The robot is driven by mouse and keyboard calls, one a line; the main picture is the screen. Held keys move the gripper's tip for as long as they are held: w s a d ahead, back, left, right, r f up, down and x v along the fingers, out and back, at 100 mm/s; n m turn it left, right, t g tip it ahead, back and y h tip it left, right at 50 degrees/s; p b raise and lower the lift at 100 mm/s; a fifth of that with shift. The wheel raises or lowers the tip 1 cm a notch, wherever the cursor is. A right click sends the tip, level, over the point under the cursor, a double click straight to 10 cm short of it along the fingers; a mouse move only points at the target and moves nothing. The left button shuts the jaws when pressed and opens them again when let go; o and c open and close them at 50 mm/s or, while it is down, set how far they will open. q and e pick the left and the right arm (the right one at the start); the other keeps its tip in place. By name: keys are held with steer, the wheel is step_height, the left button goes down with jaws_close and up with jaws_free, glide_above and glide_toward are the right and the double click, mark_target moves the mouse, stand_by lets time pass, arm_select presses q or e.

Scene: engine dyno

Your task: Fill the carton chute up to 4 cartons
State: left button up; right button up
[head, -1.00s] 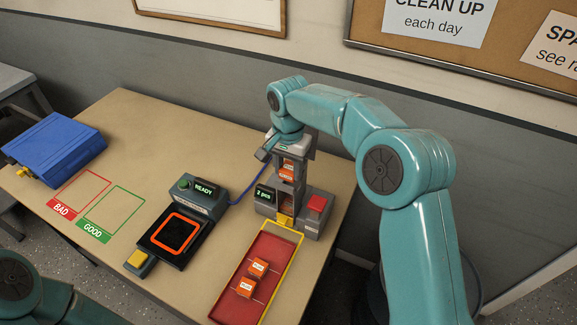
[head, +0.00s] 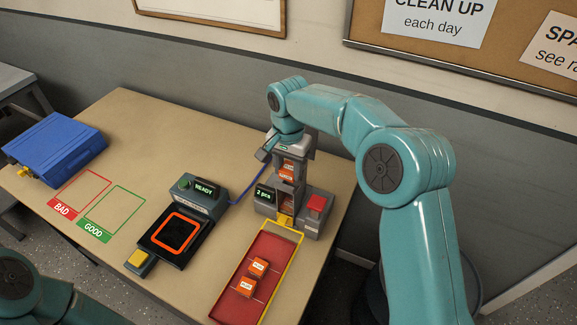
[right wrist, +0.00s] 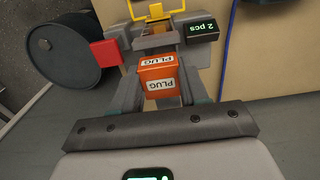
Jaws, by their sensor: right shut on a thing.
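The carton chute (head: 300,186) is a grey upright tower at the right end of the table. Its display (head: 265,193) reads "2 pcs", also legible in the right wrist view (right wrist: 203,26). My right gripper (head: 287,163) points down at the tower's top, shut on an orange carton (right wrist: 158,75) marked PLUG. Whether that carton touches the chute is unclear. More orange shows low in the tower (head: 286,206). Two orange cartons (head: 258,267) (head: 247,286) lie in the red tray (head: 277,246) in front. My left gripper is out of view; only part of its arm shows.
A scale-like device with a black pad (head: 175,234) and a READY display stands left of the chute. Red BAD (head: 65,211) and green GOOD (head: 95,231) outlines are empty. A blue case (head: 54,147) lies at the far left.

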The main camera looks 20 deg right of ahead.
steer(key=shift+f+b, duration=1.05)
steer(key=shift+f, duration=0.55)
stand_by(0.3)
steer(key=o, duration=1.1)
steer(key=shift+r, duration=0.1)
steer(key=shift+r, duration=0.35)
step_height(320, 180, up, 16)
steer(key=shift+f+p, duration=0.25)
steer(key=shift+p, duration=0.6)
steer(key=shift+s, duration=0.15)
